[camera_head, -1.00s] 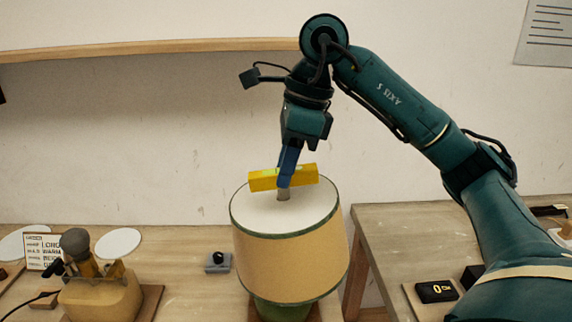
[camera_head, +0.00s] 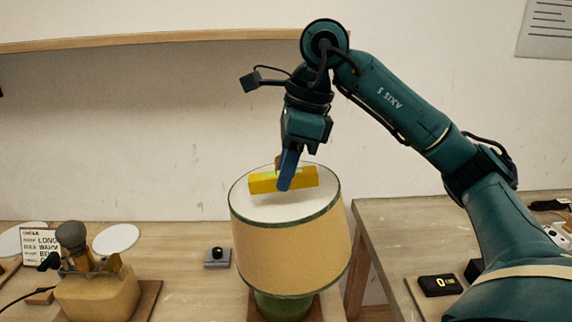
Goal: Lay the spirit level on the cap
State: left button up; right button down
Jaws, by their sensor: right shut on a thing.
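The yellow spirit level (camera_head: 304,178) is at the top of the lampshade (camera_head: 290,250), with a green vial patch near its middle. My right gripper (camera_head: 286,182) points down from above and is shut on the level, its blue fingers covering part of the level's middle. The level lies roughly across the picture, slightly tilted up to the right. The cap at the shade's centre is hidden behind the level and fingers, so I cannot tell whether the level touches it. The shade stands on a green lamp base (camera_head: 283,306). My left gripper is not in view.
A tan holder (camera_head: 98,295) with tools stands at the lower left beside a small sign (camera_head: 40,243) and white discs (camera_head: 116,239). A small grey switch box (camera_head: 217,257) sits left of the lamp. A black display (camera_head: 439,285) lies on the right table.

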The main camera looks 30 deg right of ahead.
jog(key=shift+f+b, duration=0.5)
jog(key=shift+f, duration=0.4)
jog(key=shift+f+b, duration=0.4)
jog(key=shift+f, duration=0.5)
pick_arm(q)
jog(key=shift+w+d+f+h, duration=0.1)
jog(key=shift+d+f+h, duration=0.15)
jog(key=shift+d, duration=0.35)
pick_arm(e)
jog(key=c, duration=1.1)
grip_release()
jog(key=shift+c, duration=0.2)
